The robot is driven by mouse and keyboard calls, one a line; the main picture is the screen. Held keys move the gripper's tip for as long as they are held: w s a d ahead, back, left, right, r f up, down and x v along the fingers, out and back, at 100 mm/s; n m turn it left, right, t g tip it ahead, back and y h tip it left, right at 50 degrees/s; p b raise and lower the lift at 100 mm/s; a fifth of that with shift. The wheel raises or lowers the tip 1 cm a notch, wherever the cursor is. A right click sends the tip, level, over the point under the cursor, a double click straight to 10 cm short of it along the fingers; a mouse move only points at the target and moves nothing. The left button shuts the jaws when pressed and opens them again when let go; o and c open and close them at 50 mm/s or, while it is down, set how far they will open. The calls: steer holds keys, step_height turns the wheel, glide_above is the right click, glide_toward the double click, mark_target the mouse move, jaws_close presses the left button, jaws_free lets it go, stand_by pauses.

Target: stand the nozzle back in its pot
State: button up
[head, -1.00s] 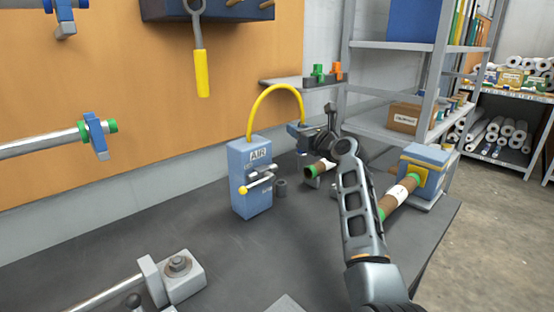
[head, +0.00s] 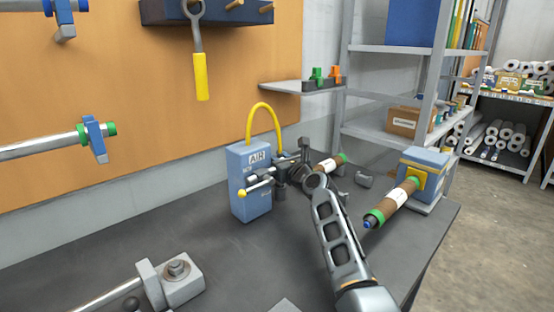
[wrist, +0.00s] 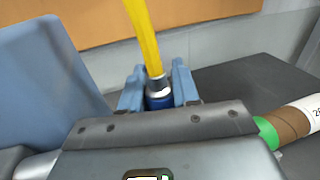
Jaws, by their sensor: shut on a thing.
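My gripper (wrist: 158,92) is shut on the nozzle (wrist: 159,97), a dark blue piece with a grey collar at the end of a yellow hose (wrist: 144,38). The hose rises from the blue AIR box (head: 249,190) and arcs over to my gripper in the head view. My gripper (head: 286,170) is close to the box's right side, above the table. The nozzle is hidden behind my gripper and wrist in the head view. The pot cannot be made out in either view now, so I cannot tell how the nozzle sits relative to it.
A brown roll with green ends (head: 393,203) lies by a blue and yellow block (head: 425,170) at right. Another roll (head: 330,166) lies behind my gripper. The dark table (head: 235,262) is clear in front of the box.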

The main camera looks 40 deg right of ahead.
steer(key=shift+f, duration=0.15)
steer(key=o, duration=1)
steer(key=s+p, duration=0.2)
steer(key=s, duration=0.2)
steer(key=s+a+p, duration=0.1)
steer(key=s+p, duration=0.1)
steer(key=s, duration=0.2)
steer(key=s+a+p, duration=0.1)
steer(key=s, duration=0.2)
steer(key=shift+s+a+r+p, duration=0.2)
steer(key=shift+s+p, duration=0.2)
